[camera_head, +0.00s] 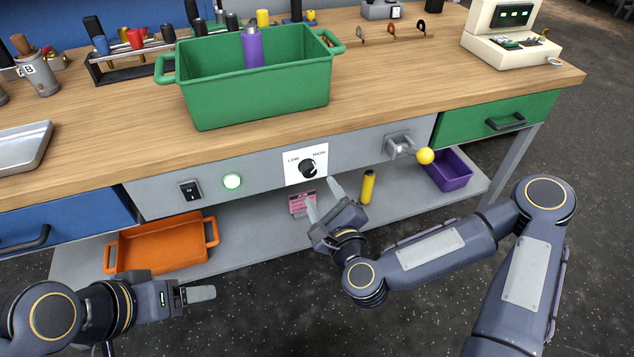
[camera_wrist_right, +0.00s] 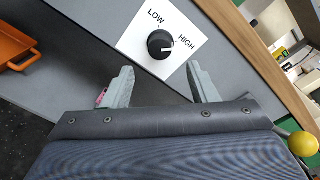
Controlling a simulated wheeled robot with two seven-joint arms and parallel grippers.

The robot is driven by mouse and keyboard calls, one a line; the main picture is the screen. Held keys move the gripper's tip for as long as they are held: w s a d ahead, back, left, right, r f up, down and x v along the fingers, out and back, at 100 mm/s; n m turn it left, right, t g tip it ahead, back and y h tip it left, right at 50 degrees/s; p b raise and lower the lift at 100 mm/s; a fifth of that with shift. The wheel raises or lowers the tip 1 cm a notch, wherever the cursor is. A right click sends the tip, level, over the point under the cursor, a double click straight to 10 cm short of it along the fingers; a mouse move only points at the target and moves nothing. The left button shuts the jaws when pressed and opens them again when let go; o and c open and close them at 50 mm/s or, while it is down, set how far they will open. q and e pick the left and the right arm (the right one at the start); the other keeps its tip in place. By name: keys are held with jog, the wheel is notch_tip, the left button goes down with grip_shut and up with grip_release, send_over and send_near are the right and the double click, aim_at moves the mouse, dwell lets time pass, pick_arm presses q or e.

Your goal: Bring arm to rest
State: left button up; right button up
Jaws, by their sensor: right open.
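My right gripper (camera_head: 323,200) is open and empty, just below and in front of the black dial (camera_head: 308,168) on the bench's front panel. In the right wrist view its two fingers (camera_wrist_right: 160,85) are spread apart, with the dial (camera_wrist_right: 160,45) beyond them. The dial sits on a white plate marked LOW and HIGH, and its white mark points toward the HIGH side. I see no contact between fingers and dial. My left gripper (camera_head: 200,294) is low at the left, in front of the lower shelf; its fingers show edge-on and it holds nothing I can see.
A green bin (camera_head: 255,97) with a purple bottle (camera_head: 252,48) inside stands on the workbench (camera_head: 420,90). An orange tray (camera_head: 160,247) sits on the lower shelf.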

jog(key=shift+s+d, duration=0.2)
jog(key=shift+s, duration=0.4)
